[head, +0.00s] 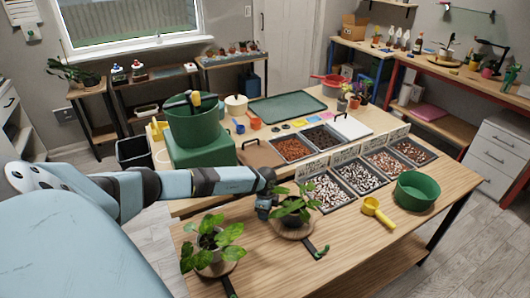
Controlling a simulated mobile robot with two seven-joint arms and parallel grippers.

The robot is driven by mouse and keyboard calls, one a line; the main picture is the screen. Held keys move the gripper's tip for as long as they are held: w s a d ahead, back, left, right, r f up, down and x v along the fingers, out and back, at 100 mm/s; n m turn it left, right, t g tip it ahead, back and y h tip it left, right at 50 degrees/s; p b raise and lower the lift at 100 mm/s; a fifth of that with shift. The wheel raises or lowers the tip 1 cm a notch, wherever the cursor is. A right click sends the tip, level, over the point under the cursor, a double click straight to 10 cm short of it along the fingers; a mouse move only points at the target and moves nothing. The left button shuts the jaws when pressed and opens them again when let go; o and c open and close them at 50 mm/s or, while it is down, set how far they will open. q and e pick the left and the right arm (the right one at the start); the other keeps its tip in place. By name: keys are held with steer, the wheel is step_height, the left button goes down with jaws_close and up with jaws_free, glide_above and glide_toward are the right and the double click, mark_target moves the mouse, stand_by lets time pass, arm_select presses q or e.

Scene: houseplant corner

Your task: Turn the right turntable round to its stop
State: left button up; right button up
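The right turntable (290,232) is a round wooden disc near the front edge of the wooden table. A leafy potted plant (293,207) stands on it. A dark and green bar (317,249) lies at its front right; I cannot tell whether it is joined to the disc. The left turntable (214,269) carries another leafy plant (212,239). My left gripper (264,211) is low at the left side of the right turntable, beside the plant. Its fingers are small and dark here, so I cannot tell whether they are open or touching the disc. My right gripper is out of view.
Behind the right turntable are grey trays of pebbles (329,191). A yellow scoop (377,211) and a green bowl (417,190) stand to the right. A green pot (194,127) is behind my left arm. Bare tabletop lies in front and right.

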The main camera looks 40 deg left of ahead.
arm_select(q)
step_height(320, 180, up, 14)
steer(key=b, duration=0.1)
stand_by(0.5)
steer(key=shift+f, duration=0.1)
stand_by(0.4)
